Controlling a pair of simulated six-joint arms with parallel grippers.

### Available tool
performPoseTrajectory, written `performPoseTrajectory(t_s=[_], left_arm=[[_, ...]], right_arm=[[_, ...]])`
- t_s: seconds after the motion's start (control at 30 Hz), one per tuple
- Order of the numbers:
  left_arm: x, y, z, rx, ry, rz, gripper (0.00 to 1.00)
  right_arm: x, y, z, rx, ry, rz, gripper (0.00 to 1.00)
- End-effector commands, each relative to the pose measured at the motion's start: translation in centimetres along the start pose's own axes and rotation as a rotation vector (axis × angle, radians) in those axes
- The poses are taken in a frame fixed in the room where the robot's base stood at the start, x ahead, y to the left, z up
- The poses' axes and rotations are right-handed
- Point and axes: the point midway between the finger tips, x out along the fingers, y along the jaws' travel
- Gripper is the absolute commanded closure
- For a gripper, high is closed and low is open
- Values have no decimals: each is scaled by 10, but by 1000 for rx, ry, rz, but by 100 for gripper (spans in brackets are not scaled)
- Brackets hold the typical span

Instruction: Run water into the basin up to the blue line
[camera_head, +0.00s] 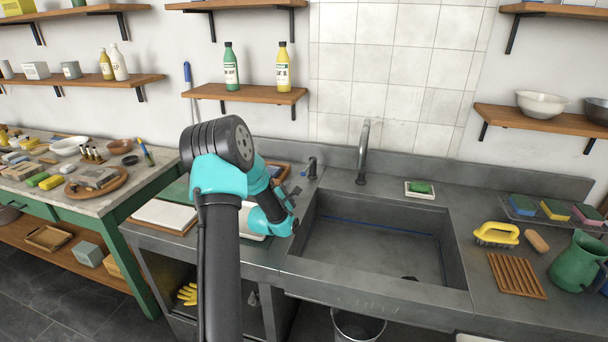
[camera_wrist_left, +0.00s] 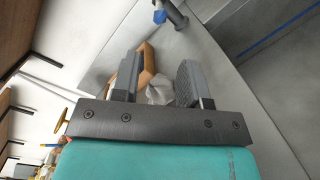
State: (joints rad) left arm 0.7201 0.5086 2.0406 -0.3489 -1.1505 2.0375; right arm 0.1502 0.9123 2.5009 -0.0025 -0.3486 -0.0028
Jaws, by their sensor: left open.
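The grey stone basin (camera_head: 450,262) is set in the counter, and the blue line (camera_head: 370,226) runs along its inner walls. I see no water in it; a dark spot that looks like a drain lies near its front. The curved metal spout (camera_head: 363,150) stands behind the basin, and no stream shows. A short dark tap fitting (camera_head: 312,168) stands to its left; a fitting with a blue end (camera_wrist_left: 168,14) shows beyond the fingers in the wrist view. My left gripper (camera_head: 290,202) is left of the basin, its fingers (camera_wrist_left: 158,82) apart. My right gripper is out of view.
A green sponge on a white dish (camera_head: 420,189) sits behind the basin. A yellow brush (camera_head: 497,234), wooden rack (camera_head: 516,275) and green jug (camera_head: 577,262) stand right. A bucket (camera_head: 357,326) is below. A wooden item and white cloth (camera_wrist_left: 160,92) lie beyond my left fingers.

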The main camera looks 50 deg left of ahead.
Motion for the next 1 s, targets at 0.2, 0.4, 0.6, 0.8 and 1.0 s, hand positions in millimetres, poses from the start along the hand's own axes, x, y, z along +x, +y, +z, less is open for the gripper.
performPoseTrajectory(t_s=[0.2,0.4,0.6,0.8,1.0], left_arm=[[38,0,0,0,-1,1,59],[71,0,0,0,-1,1,59],[102,0,0,0,0,1,59],[126,0,0,-1,0,1,59],[135,0,0,0,0,0,59]], right_arm=[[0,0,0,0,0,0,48],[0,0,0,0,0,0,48],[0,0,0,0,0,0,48],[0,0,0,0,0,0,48],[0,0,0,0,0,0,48]])
